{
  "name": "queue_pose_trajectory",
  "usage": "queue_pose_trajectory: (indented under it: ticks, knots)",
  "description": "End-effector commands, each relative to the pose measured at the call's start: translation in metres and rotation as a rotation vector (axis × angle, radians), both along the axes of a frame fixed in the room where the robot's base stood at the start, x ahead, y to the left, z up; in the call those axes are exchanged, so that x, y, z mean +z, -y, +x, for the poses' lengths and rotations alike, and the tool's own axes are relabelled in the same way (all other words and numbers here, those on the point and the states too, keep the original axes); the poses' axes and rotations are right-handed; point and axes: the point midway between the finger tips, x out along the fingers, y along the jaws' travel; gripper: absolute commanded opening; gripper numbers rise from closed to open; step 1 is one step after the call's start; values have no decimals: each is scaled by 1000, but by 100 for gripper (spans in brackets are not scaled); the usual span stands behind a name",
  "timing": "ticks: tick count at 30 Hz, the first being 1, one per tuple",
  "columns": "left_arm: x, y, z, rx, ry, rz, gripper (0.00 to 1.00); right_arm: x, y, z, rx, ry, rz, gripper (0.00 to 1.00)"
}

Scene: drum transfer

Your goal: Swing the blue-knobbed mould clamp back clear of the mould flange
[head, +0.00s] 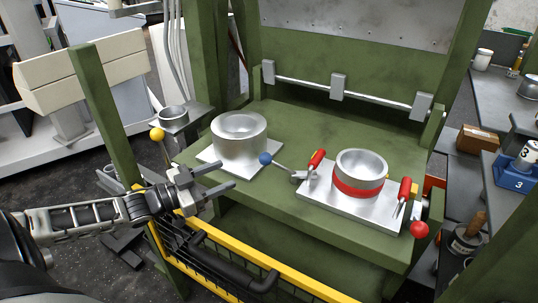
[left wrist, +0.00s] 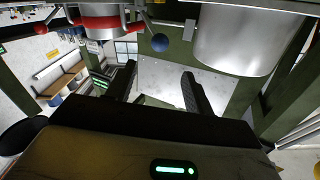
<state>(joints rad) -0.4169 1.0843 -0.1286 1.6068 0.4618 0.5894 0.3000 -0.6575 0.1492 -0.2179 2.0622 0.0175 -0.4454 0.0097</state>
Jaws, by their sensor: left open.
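The blue knob (head: 265,158) is on the end of a thin rod. The rod runs right to a small metal clamp (head: 299,176) at the left edge of the red-banded mould's plate (head: 318,195). Whether the clamp overlaps the flange is too small to tell. The mould (head: 361,164) stands upright on that plate. My left gripper (head: 228,174) is open and empty, left of the blue knob and apart from it. In the left wrist view the blue knob (left wrist: 160,42) shows above the gap between the open fingers (left wrist: 160,75). My right gripper is not in view.
A plain metal cylinder (head: 239,136) stands behind my left gripper on the green table (head: 290,125). Red-handled clamps (head: 317,160) (head: 404,190) flank the mould. A yellow-knobbed lever (head: 158,134) rises left of the gripper. A yellow rail (head: 235,257) crosses in front; a red ball (head: 419,230) is at right.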

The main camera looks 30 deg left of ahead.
Motion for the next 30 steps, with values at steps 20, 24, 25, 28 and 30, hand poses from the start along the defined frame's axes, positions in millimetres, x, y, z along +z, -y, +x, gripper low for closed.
queue_pose_trajectory:
  ticks: [20, 24, 25, 28, 30]
  knots:
    - [2, 46, 105, -1, 5, 1, 52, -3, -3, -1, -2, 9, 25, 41]
    - [1, 51, 117, 1, 2, -1, 52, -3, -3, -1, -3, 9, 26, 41]
    - [0, 52, 119, 1, 1, 0, 52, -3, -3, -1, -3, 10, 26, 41]
    - [0, 54, 123, 0, 0, 0, 52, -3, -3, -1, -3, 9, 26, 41]
    - [0, 55, 124, -1, -1, 0, 52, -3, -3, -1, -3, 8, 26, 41]
